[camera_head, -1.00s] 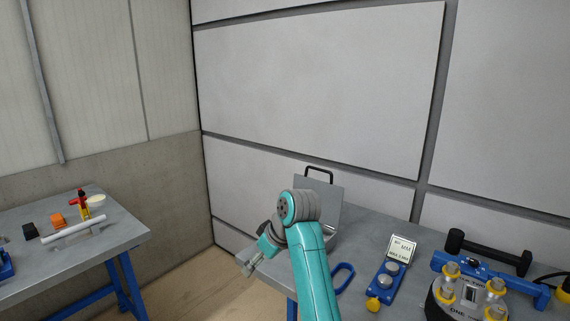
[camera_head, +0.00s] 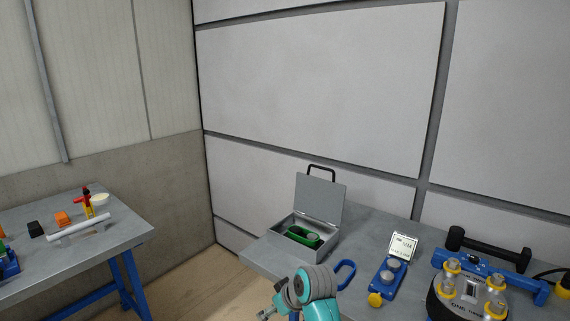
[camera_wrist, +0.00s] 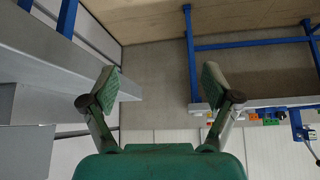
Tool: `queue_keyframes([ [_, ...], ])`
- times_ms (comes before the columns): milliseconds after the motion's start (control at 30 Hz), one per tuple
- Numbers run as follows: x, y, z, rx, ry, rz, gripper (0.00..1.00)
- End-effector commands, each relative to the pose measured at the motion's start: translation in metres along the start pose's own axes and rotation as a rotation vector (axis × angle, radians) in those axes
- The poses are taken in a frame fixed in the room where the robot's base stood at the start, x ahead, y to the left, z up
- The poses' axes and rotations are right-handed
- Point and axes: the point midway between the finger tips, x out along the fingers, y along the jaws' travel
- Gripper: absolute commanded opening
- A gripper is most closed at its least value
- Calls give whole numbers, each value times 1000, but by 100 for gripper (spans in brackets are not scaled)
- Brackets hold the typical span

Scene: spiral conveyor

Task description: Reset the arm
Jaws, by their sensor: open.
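My arm, teal with grey joint covers, is folded low at the bottom centre of the head view. My gripper (camera_head: 266,314) is partly in the head view, at the bottom edge, in front of the right workbench. In the wrist view my gripper (camera_wrist: 156,88) has its two fingers spread wide apart, with nothing between them. Bare floor and wall show behind the gap.
The right workbench (camera_head: 262,247) carries an open grey case (camera_head: 314,257) with a green object (camera_head: 303,236) inside, a blue device (camera_head: 387,282), a small display (camera_head: 403,245) and a round machine (camera_head: 468,300). The left workbench (camera_head: 125,238) holds small items. Floor between the benches is clear.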

Motion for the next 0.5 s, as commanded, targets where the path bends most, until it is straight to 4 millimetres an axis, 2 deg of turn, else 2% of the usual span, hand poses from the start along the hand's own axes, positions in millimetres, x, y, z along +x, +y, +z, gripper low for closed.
queue_keyframes([
  [33,11,-2,24,22,5,12,88],
  [200,34,-4,86,91,54,72,88],
  [333,44,-9,134,140,92,118,88],
  [500,46,-19,194,197,140,178,88],
])
